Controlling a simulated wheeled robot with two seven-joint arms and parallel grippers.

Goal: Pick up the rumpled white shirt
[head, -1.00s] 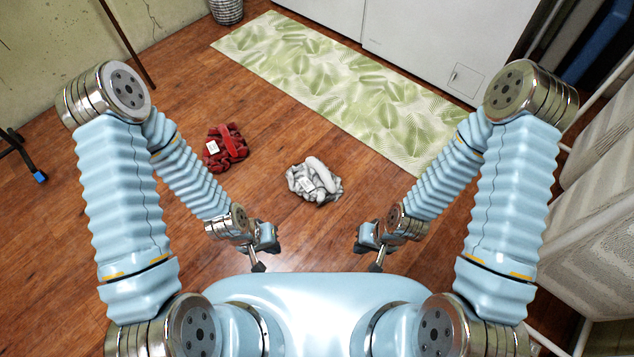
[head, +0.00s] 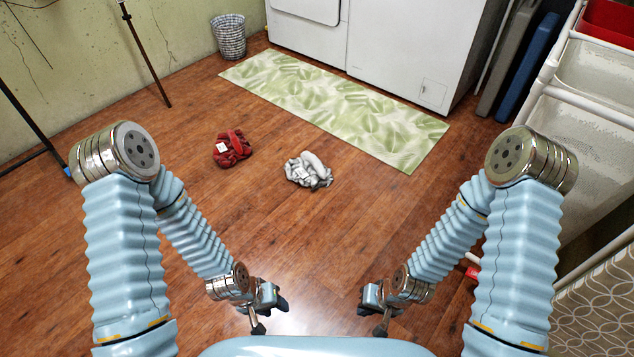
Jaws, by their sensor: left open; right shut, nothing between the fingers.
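The rumpled white shirt (head: 308,171) lies in a loose heap on the wood floor, ahead of me and near the middle of the head view. My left gripper (head: 262,318) is open and empty, low in the view, nearer to me than the shirt and a little to its left. My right gripper (head: 380,320) is shut and empty, nearer to me and to the right of the shirt. Both grippers are well apart from the shirt.
A crumpled red cloth (head: 232,149) lies left of the shirt. A green leaf-pattern mat (head: 335,105) lies behind it, before white appliances (head: 415,50). A wire basket (head: 229,37) stands at the back left. White-framed hampers (head: 590,135) stand at the right. Floor before the shirt is clear.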

